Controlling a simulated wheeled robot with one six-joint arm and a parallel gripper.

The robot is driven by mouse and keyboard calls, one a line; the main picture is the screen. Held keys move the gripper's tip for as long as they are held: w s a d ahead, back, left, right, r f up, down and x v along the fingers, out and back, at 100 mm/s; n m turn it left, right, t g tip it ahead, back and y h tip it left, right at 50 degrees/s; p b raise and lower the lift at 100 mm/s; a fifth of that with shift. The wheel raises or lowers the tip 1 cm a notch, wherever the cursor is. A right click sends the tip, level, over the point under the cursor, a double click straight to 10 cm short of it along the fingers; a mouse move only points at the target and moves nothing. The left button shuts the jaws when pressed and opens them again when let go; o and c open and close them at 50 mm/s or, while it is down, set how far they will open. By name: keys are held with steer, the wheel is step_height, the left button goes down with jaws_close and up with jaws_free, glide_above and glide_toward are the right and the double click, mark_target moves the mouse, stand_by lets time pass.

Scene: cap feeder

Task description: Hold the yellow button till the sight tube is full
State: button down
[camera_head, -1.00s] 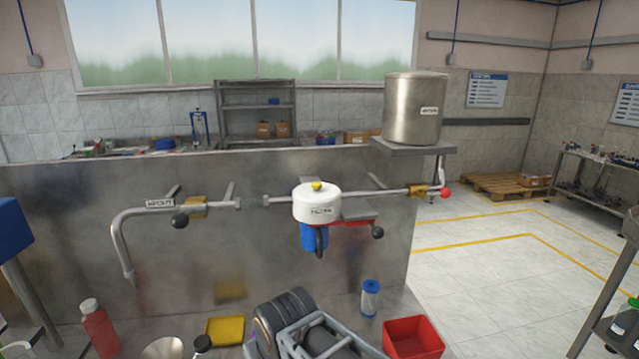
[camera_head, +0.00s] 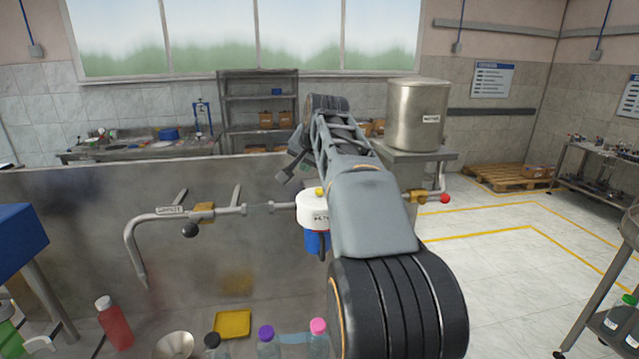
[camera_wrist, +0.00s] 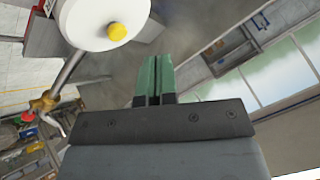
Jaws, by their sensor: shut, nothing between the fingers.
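The yellow button (camera_head: 319,191) sits on top of the white filter head (camera_head: 312,208), which has a blue lower part. In the wrist view the yellow button (camera_wrist: 117,32) shows on the round white head (camera_wrist: 85,22), up and to the left of my fingers. My gripper (camera_wrist: 154,62) has its green fingers together and empty, apart from the button. In the head view my gripper (camera_head: 288,176) is up and to the left of the button. A short greyish section (camera_head: 258,208) in the pipe left of the filter may be the sight tube; I cannot tell its level.
A steel tank (camera_head: 417,115) stands at the right on a shelf. A red-ended valve (camera_head: 444,199) and a black-knobbed handle (camera_head: 190,230) are on the pipe.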

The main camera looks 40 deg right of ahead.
steer(key=w+d+r+m, duration=0.1)
steer(key=d+r+m, duration=0.1)
steer(key=d+r, duration=0.2)
steer(key=shift+w+d+t+h+p, duration=0.2)
steer(key=shift+d+t+h+p, duration=0.15)
steer(key=shift+d, duration=0.35)
steer(key=b, duration=0.1)
glide_above(322, 190)
step_height(322, 190, down, 7)
steer(key=shift+f, duration=0.1)
steer(key=shift+f+b, duration=0.7)
steer(key=shift+f, duration=0.1)
steer(key=shift+f, duration=0.1)
stand_by(1.3)
steer(key=shift+f+b, duration=0.3)
steer(key=shift+b, duration=0.05)
steer(key=shift+f+b, duration=0.4)
steer(key=shift+f, duration=0.15)
stand_by(0.6)
steer(key=shift+r, duration=0.2)
stand_by(1.2)
steer(key=shift+r+p, duration=0.75)
steer(key=shift+p, duration=0.1)
